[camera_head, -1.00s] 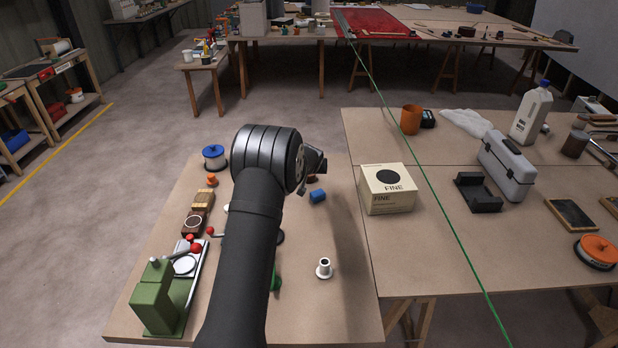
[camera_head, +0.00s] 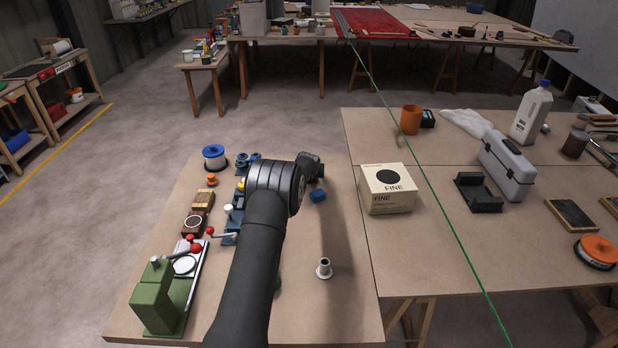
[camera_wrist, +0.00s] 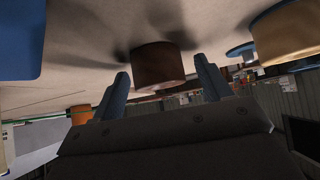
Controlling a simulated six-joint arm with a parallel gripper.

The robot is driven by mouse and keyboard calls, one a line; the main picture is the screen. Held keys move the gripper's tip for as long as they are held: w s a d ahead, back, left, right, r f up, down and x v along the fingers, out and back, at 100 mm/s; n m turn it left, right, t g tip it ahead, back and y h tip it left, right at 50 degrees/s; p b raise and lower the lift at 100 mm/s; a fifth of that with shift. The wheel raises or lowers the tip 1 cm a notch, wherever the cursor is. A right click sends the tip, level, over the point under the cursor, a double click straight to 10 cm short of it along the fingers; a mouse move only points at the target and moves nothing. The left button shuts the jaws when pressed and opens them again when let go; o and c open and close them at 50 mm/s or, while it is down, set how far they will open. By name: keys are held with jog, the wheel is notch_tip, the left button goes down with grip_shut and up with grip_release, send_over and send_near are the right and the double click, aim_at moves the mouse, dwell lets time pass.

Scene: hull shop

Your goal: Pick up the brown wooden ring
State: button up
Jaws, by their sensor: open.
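The brown wooden ring (camera_wrist: 158,66) shows in the wrist view as a short dark-brown cylinder on the tabletop, between the tips of my two fingers. My gripper (camera_wrist: 161,72) is open, with one finger on each side of the ring and visible gaps to it. Whether the fingertips reach past the ring's near face is hard to tell. In the head view my gripper (camera_head: 314,167) is low over the far right part of the near table, and I cannot make out the ring there.
A blue block (camera_head: 317,195) lies close to my gripper. A cream box (camera_head: 388,190) stands to the right. A blue-topped spool (camera_head: 214,154), an orange knob (camera_head: 211,180) and a green machine (camera_head: 159,298) are on the left. A pale flanged bushing (camera_head: 324,268) stands nearer, with bare table around it.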

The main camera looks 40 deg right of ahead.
jog(key=shift+d, duration=0.1)
jog(key=c, duration=1)
jog(key=shift+c, duration=0.3)
jog(key=shift+r, duration=0.1)
